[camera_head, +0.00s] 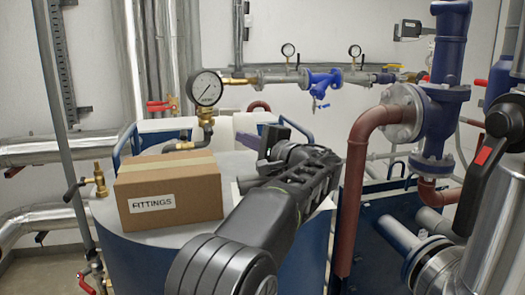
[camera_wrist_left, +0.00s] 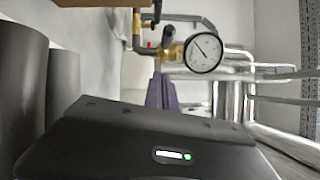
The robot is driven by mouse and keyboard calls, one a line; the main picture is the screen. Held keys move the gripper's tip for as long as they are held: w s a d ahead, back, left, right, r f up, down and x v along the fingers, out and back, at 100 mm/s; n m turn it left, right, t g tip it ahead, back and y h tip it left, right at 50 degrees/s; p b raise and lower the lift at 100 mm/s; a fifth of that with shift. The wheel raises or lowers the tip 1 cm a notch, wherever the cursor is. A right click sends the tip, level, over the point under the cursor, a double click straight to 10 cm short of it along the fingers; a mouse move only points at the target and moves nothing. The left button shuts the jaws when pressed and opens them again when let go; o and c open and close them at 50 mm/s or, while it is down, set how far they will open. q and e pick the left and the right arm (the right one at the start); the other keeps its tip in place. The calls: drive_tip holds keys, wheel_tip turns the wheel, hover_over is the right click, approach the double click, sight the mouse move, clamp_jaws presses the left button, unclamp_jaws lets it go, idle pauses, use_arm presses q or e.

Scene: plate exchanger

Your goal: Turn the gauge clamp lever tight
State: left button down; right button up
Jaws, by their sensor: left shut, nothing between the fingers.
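The dial gauge (camera_head: 206,88) stands behind the cardboard box on a dark stem with brass fittings (camera_head: 185,146) below it. It also shows in the left wrist view (camera_wrist_left: 203,52), turned on its side, with a dark handle-like piece (camera_wrist_left: 168,36) at the brass fitting. I cannot tell for sure whether this piece is the clamp lever. My left gripper (camera_head: 265,141) points up and away past the box's right side, below and right of the gauge. Its purple fingers (camera_wrist_left: 161,92) are shut with nothing between them, apart from the fitting. My right gripper is out of view.
A cardboard box (camera_head: 168,190) labelled FITTINGS sits on the blue drum's lid, left of my left arm. A brass valve (camera_head: 98,180) is at the drum's left. A red-brown pipe (camera_head: 354,190) stands right of the arm.

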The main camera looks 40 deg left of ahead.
use_arm(q)
drive_tip(key=s+d, duration=0.1)
drive_tip(key=d, duration=0.1)
drive_tip(key=s+d+b, duration=0.1)
drive_tip(key=d, duration=0.1)
drive_tip(key=s+d, duration=0.1)
drive_tip(key=d, duration=0.1)
drive_tip(key=shift+d+f+b, duration=0.2)
drive_tip(key=shift+d+b, duration=0.15)
drive_tip(key=shift+b, duration=0.05)
drive_tip(key=shift+s+d, duration=0.15)
drive_tip(key=shift+s, duration=0.15)
drive_tip(key=shift+r, duration=0.1)
